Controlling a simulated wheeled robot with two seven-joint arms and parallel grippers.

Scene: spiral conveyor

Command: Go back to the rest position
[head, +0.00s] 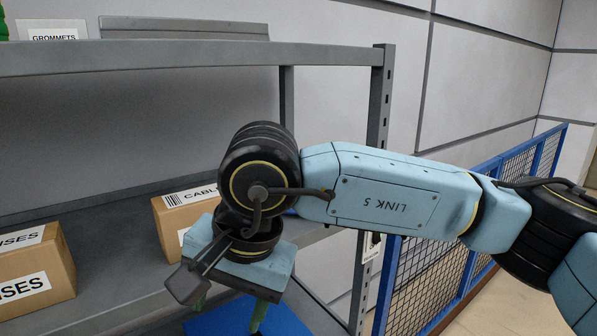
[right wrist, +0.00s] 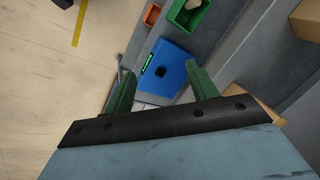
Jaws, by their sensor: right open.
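A blue flat-topped thing (right wrist: 172,66) with a black spot lies beyond the fingers. It also shows in the head view (head: 285,322), below the gripper and partly hidden by it. My left gripper is not in view.
A grey shelf rack (head: 330,262) bears a cardboard cable box (head: 172,226) beside my right wrist and another box (head: 38,284) at left. A blue mesh fence (head: 428,272) stands at right. A green bin (right wrist: 205,18) and an orange bin (right wrist: 152,14) are beyond the blue thing.

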